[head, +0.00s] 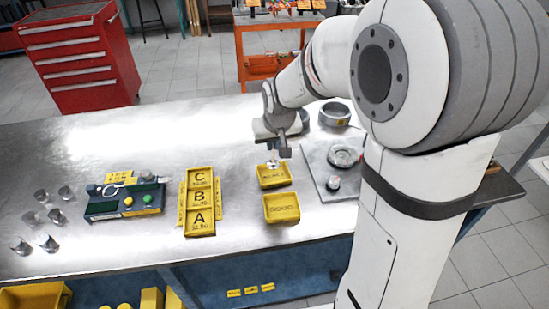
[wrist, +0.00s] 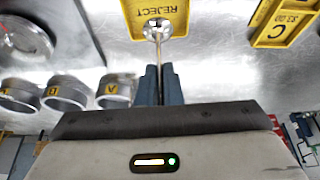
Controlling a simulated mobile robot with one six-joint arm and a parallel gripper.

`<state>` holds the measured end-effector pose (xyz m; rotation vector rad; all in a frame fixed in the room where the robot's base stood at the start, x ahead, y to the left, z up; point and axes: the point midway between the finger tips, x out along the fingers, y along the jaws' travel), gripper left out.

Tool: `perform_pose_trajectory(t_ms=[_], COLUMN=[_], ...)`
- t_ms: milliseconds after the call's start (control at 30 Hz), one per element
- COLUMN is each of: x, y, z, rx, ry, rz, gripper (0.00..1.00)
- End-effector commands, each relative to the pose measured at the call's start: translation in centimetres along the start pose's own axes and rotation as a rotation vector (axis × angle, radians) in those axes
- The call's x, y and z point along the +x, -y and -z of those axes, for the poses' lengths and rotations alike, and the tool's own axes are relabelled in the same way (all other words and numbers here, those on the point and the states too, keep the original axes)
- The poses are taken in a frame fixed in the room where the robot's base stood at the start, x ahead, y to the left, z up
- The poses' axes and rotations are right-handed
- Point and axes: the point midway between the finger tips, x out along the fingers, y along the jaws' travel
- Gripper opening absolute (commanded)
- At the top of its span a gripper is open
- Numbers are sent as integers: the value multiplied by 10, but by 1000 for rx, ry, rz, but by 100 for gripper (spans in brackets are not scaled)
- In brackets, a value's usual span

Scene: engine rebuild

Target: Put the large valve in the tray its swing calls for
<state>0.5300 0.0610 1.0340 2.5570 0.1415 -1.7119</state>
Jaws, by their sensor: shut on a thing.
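My gripper (head: 273,153) is shut on the large valve (head: 272,165). In the wrist view the gripper's fingers (wrist: 162,82) grip the thin stem, and the round valve head (wrist: 157,30) is at the far end. The head overlaps the edge of the yellow REJECT tray (wrist: 138,12) in that view. In the head view the valve hangs head down over the back part of the REJECT tray (head: 273,183). I cannot tell whether the valve head touches the tray. The yellow GOOD tray (head: 282,208) lies just in front of it and looks empty.
Yellow trays marked C, B and A (head: 200,202) stand in a column to the left. A dark gauge box (head: 125,200) with green and yellow knobs sits farther left, beside several metal cylinders (head: 37,218). A grey plate with a round dial (head: 343,157) is close on the right.

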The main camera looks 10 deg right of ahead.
Motion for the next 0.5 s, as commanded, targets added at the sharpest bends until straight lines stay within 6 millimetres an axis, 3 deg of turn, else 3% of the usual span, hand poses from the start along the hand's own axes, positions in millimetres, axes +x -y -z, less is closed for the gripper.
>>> perform_pose_trajectory(t_ms=[333,500], x=[38,42], y=[0,-1], z=[-16,-17], rx=[0,0], ry=[2,-2], rz=[-1,-1], gripper=[0,0])
